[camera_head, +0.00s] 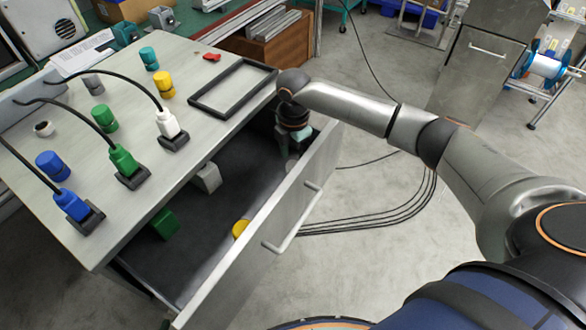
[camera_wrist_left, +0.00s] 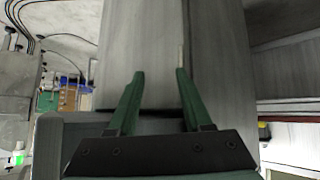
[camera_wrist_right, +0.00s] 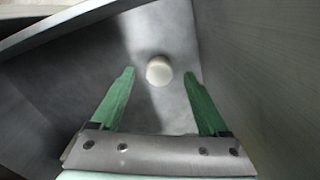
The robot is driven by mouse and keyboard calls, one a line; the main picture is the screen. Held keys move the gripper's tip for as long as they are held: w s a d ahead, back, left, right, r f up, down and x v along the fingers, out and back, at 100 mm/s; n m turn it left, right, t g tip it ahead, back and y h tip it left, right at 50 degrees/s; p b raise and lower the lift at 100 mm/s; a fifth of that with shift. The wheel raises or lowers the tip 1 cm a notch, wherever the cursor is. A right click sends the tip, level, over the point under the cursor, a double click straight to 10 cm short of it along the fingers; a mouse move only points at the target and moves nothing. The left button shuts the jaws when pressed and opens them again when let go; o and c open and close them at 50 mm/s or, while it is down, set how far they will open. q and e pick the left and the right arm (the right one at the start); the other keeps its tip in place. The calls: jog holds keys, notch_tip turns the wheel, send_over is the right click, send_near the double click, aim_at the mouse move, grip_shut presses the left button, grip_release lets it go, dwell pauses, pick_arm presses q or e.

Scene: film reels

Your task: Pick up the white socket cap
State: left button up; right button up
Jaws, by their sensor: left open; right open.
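The white socket cap (camera_wrist_right: 159,71) is a small pale round piece on the dark floor of the open drawer (camera_head: 290,190) in the right wrist view. I see no contact with the cap. In the head view my right wrist hides most of this gripper. My left gripper (camera_wrist_left: 158,72) is open and empty in its wrist view, before grey panels.
A yellow cap (camera_head: 241,228) and a green block (camera_head: 164,223) lie in the drawer. The drawer walls stand close around my right gripper. On the tabletop are a white plug (camera_head: 167,123), a green plug (camera_head: 122,158), a blue plug (camera_head: 70,203) and a black frame (camera_head: 232,88).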

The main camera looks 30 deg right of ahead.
jog(key=shift+f, duration=0.7)
jog(key=shift+c, duration=0.4)
grip_shut()
